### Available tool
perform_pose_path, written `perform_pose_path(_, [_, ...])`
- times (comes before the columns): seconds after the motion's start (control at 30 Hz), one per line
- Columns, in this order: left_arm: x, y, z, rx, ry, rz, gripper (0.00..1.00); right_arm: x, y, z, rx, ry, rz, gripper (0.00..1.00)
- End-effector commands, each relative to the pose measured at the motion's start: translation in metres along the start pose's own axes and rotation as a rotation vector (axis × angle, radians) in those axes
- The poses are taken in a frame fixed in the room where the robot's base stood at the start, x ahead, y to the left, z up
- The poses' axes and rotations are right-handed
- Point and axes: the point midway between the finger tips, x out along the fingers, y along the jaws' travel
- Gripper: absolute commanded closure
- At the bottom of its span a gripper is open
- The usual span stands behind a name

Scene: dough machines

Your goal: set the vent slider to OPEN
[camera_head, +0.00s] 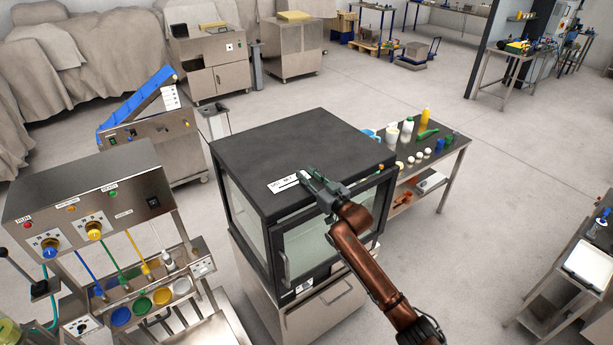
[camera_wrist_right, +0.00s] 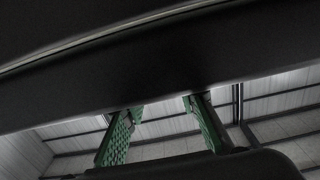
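The black-topped oven (camera_head: 300,150) stands in the middle of the head view. A white label plate (camera_head: 285,184) with dark markings lies on its top near the front edge; this is where the vent slider seems to be, but its knob and setting are too small to read. My left gripper is out of view.
A dough machine with knobs (camera_head: 92,215) and coloured bowls stands at the left. A side table (camera_head: 455,150) with bottles and several small items stands right behind the oven. The oven's glass door (camera_head: 310,245) faces front. Open floor lies at the right.

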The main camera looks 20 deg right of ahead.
Motion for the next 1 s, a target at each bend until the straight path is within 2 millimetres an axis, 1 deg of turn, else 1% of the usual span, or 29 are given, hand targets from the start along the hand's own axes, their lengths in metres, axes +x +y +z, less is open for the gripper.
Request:
perform_pose_path(0.23, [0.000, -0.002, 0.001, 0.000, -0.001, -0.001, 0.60, -0.001, -0.001, 0.000, 0.001, 0.000, -0.002, 0.72])
perform_pose_path(0.37, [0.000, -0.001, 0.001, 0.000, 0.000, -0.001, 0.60, -0.011, -0.001, 0.002, 0.001, -0.001, -0.002, 0.72])
perform_pose_path(0.47, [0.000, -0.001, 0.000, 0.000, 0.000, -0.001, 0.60, -0.027, -0.001, 0.002, 0.001, -0.001, -0.002, 0.72])
perform_pose_path(0.7, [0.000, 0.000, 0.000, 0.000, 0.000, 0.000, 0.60, -0.078, -0.001, 0.001, -0.001, -0.001, -0.001, 0.72])
perform_pose_path(0.8, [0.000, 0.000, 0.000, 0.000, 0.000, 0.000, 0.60, -0.096, 0.000, 0.001, -0.001, -0.002, 0.000, 0.72])
perform_pose_path(0.9, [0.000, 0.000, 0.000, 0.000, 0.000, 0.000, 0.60, -0.109, 0.000, 0.001, 0.000, 0.000, 0.000, 0.72])
perform_pose_path(1.0, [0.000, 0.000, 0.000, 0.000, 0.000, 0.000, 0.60, -0.117, 0.000, 0.000, 0.000, 0.000, 0.000, 0.72])
